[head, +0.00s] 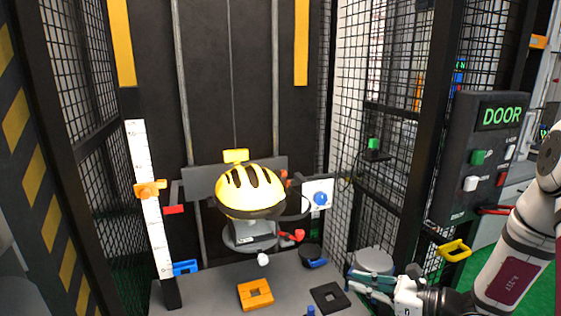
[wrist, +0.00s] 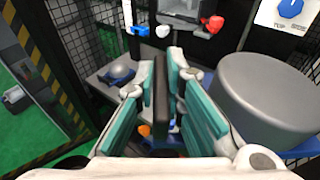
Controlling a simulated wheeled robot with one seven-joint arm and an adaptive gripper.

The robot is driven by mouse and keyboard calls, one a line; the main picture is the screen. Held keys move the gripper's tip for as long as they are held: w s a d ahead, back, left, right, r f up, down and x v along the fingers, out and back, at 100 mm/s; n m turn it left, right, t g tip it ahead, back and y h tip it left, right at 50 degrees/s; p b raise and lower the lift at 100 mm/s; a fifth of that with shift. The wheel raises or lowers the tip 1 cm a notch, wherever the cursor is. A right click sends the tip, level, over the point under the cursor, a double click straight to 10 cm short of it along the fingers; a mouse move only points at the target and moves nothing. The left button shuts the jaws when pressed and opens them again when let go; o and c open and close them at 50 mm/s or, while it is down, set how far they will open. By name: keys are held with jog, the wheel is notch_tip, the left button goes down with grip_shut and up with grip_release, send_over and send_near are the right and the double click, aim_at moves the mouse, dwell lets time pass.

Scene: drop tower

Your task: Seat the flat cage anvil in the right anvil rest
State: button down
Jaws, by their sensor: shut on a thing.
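The flat cage anvil looks to be the thick grey disc (head: 373,262) at the right edge of the table, flat side up. It is large at the right of the wrist view (wrist: 275,95). My gripper (head: 350,276) is beside it on the near side. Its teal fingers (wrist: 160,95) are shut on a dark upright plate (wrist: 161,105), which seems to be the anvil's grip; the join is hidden. Blue parts (wrist: 301,148) show under the disc's edge, possibly the right anvil rest. I cannot tell whether the disc touches them.
A yellow helmet (head: 249,190) hangs over the middle of the table. An orange square block (head: 255,295) and a black square frame (head: 328,285) lie in front. A black round part (head: 311,253) stands left of the anvil. Mesh walls (head: 388,130) rise behind, with a door panel (head: 481,155) on the right.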

jog(key=shift+s+a+r+p, duration=0.1)
jog(key=shift+s+r+p, duration=0.1)
jog(key=shift+r+p, duration=0.65)
jog(key=shift+s+r+p, duration=0.2)
jog(key=shift+r+p, duration=0.5)
jog(key=shift+p, duration=0.15)
jog(key=shift+f, duration=0.1)
jog(key=s+a+f+n+g+b, duration=0.2)
jog(key=a+f+n+g+b, duration=0.1)
jog(key=f+b, duration=0.4)
jog(key=s+a+f+n+g+y+b, duration=0.1)
jog(key=a+f+n+g+b, duration=0.3)
jog(key=f, duration=0.9)
jog(key=s+a+f+n+g+y+b, duration=0.1)
jog(key=s+a+f+n+g+b, duration=0.2)
jog(key=a+f+g+b, duration=0.4)
jog(key=shift+s+a+f+n+b, duration=0.2)
jog(key=shift+a+f+n+b, duration=0.4)
jog(key=shift+f+b, duration=1.25)
jog(key=shift+a+r+b, duration=0.1)
jog(key=shift+r+b, duration=0.2)
jog(key=shift+r, duration=0.05)
